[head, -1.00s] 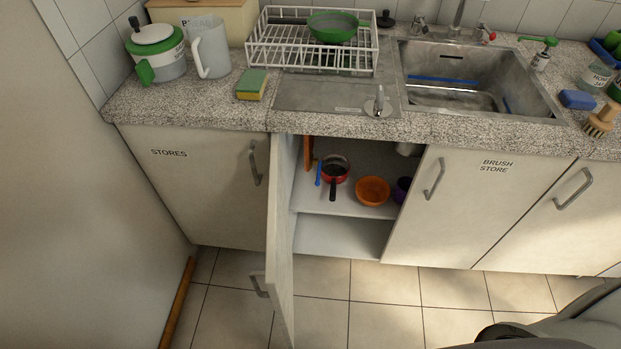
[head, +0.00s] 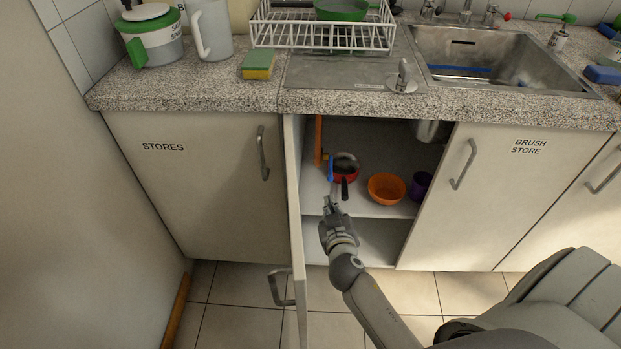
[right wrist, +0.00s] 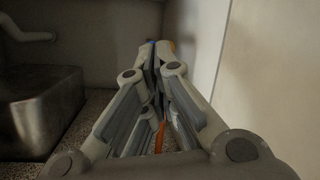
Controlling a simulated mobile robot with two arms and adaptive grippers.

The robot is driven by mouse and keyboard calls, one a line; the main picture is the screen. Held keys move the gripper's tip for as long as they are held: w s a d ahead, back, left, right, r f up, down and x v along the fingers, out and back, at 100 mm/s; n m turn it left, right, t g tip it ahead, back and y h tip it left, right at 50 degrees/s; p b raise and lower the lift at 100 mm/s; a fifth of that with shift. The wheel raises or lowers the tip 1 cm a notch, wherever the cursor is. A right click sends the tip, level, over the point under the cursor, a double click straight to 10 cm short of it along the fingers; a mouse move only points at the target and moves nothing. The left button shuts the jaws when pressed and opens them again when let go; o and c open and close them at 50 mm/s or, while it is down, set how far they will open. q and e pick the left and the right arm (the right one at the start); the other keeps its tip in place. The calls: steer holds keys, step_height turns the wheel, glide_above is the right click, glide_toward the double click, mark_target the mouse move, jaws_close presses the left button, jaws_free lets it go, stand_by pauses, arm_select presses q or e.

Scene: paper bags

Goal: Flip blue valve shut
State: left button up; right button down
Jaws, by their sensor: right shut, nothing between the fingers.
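The blue valve (head: 331,167) is a small upright blue handle inside the open cupboard under the sink, beside a vertical orange pipe (head: 318,140). My right gripper (head: 329,203) is at the cupboard opening, just below the blue handle in the head view. Its fingers are shut with nothing between them. My left gripper is not in view.
The open cupboard door (head: 296,220) stands close left of my right arm. A red pan (head: 345,172), an orange bowl (head: 387,188) and a purple cup (head: 420,186) sit on the shelf. The sink bowl's underside (right wrist: 40,105) shows at left in the wrist view.

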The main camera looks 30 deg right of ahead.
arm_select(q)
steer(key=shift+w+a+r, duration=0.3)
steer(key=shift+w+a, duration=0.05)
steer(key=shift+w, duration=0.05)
arm_select(e)
steer(key=shift+m+t+h, duration=0.4)
steer(key=shift+t, duration=0.1)
steer(key=r, duration=0.2)
steer(key=w+r, duration=0.1)
steer(key=r, duration=0.1)
steer(key=shift+w+d+r, duration=0.1)
steer(key=shift+r, duration=0.1)
steer(key=shift+w, duration=0.15)
arm_select(q)
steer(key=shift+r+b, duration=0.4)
steer(key=shift+b, duration=0.05)
arm_select(e)
steer(key=x, duration=0.9)
steer(key=shift+w+d+f, duration=0.15)
steer(key=shift+w, duration=0.15)
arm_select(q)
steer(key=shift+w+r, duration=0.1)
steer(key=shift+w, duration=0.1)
arm_select(e)
steer(key=shift+f, duration=0.1)
